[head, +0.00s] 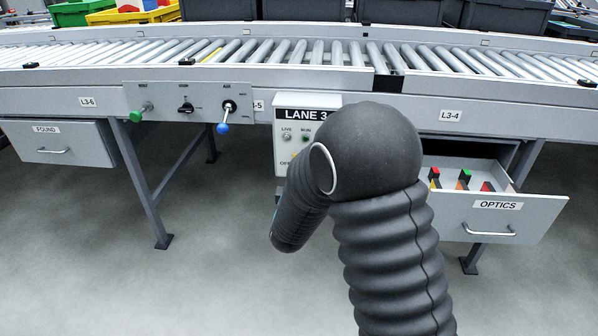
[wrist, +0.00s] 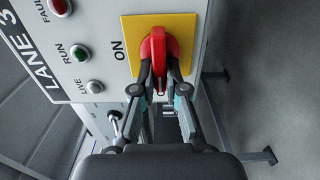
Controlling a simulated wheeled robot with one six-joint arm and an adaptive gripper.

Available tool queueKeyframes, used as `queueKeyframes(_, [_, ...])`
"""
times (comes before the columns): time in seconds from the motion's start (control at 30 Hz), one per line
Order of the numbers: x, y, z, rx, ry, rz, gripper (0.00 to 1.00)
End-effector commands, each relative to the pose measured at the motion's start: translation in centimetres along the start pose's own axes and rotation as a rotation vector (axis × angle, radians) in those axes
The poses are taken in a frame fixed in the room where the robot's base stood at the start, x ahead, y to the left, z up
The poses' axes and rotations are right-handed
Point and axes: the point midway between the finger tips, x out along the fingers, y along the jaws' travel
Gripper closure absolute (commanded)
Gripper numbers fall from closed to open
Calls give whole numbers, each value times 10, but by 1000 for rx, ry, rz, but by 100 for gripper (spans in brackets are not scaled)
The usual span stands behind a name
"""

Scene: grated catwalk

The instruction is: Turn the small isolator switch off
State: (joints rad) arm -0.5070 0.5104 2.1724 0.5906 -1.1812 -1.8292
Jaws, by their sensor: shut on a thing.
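The isolator switch is a red rotary handle (wrist: 158,48) on a yellow plate (wrist: 128,30), on the face of the grey LANE 3 box (head: 308,99). In the wrist view the box is turned sideways. The handle's grip runs up and down there, crosswise to the side where the ON label (wrist: 118,50) is printed. My gripper (wrist: 159,76) is shut on the near end of the red handle, one finger on each side. No OFF label shows in the wrist view. In the head view my arm hides the switch and gripper; only the start of an OFF label shows.
The box also carries FAULT and RUN lamps (wrist: 81,53). A roller conveyor (head: 300,52) runs above. A control plate with knobs and a blue-tipped lever (head: 222,128) is left of the box. An open OPTICS drawer (head: 515,222) juts out at right.

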Motion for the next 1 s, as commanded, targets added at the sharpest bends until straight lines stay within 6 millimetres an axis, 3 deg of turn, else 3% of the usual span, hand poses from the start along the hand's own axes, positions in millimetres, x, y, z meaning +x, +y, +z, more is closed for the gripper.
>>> queueKeyframes(0.4, [0, 0, 0, -8, 1, 0, 100])
queueKeyframes(0.43, [0, 0, 0, -8, 1, 0, 83])
queueKeyframes(0.5, [0, 0, 0, -7, 1, 0, 65])
queueKeyframes(0.53, [0, 0, 0, -7, 1, 0, 62])
queueKeyframes(0.83, [-1, 0, 0, -6, 1, 0, 62])
queueKeyframes(1.0, [-16, 0, -1, -6, 2, 0, 62])
